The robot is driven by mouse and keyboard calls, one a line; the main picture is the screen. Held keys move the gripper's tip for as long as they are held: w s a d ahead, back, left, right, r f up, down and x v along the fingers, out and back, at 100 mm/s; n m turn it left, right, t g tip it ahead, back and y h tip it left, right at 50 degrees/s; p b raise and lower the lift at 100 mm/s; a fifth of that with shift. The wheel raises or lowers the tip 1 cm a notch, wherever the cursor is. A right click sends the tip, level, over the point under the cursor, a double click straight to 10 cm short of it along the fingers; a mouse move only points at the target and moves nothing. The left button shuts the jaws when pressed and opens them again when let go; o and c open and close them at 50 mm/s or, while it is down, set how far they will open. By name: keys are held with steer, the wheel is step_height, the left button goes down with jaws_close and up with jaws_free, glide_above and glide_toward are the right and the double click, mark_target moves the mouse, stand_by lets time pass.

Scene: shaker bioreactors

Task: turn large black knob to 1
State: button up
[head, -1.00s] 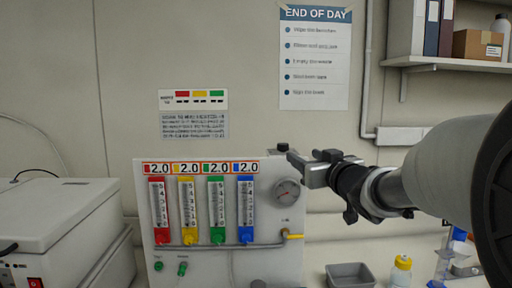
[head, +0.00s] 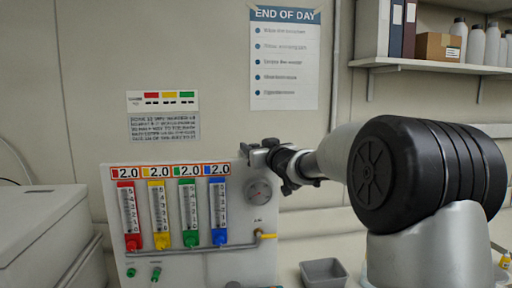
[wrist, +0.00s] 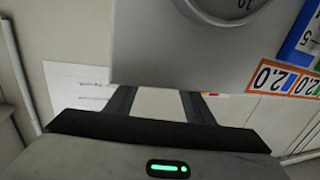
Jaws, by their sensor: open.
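A grey gas panel (head: 190,262) carries several coloured flow tubes, each under a display reading 2.0. A round gauge (head: 258,191) is at its upper right and shows partly in the wrist view (wrist: 225,8). A dark shape (head: 233,284) is cut off at the head view's bottom edge; I cannot tell whether it is the large black knob. No knob marking is readable. My gripper (head: 258,150) is at the panel's upper right corner, above the gauge. In the wrist view my gripper (wrist: 158,98) is open, with nothing between its fingers.
Two small green knobs (head: 143,273) sit low on the panel. A yellow-handled valve (head: 265,236) is below the gauge. A grey tray (head: 323,272) stands right of the panel. A white machine (head: 40,225) is at left. A shelf (head: 430,68) hangs at upper right.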

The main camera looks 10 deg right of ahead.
steer(key=c, duration=1)
steer(key=shift+r+p, duration=0.1)
steer(key=shift+p, duration=0.2)
steer(key=shift+c, duration=0.2)
steer(key=shift+d+r+y+p, duration=0.1)
steer(key=shift+y+p, duration=0.2)
steer(key=shift+p, duration=0.1)
